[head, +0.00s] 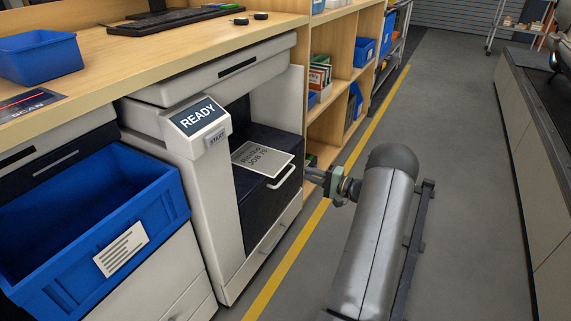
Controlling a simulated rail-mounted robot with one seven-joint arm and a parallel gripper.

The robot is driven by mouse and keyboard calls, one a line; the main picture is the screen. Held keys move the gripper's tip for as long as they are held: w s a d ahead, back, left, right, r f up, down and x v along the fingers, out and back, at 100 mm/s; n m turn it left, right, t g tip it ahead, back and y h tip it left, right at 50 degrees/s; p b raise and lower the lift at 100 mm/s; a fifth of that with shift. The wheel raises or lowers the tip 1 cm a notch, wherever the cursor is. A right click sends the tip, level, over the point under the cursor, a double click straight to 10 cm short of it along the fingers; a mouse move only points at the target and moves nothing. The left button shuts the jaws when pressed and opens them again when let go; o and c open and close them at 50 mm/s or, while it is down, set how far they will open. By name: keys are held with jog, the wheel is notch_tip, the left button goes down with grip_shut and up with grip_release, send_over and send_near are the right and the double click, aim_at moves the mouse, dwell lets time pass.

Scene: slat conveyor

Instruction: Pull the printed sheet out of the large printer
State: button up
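The large printer (184,150) stands under the wooden counter, with a display reading READY (197,118) and a START button (217,138). The printed sheet (263,158) lies flat in its dark output opening, sticking out toward the front above a drawer with a light handle (283,176). My gripper (312,175) is at the right of the sheet, near the handle's right end and seemingly apart from the paper. Its fingers are small and seen side-on, so their opening is unclear.
A large blue bin (150,222) with a label stands left of the printer. The counter (190,50) above holds a keyboard (175,20) and a small blue bin (42,57). Shelves (345,60) stand beyond the printer. The grey floor (440,110) is clear up to the conveyor (535,95) at right.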

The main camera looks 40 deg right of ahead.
jog(key=b+x, duration=0.1)
jog(key=x, duration=0.8)
jog(key=shift+a, duration=0.15)
jog(key=shift+s, duration=0.15)
jog(key=shift+c, duration=0.4)
grip_shut()
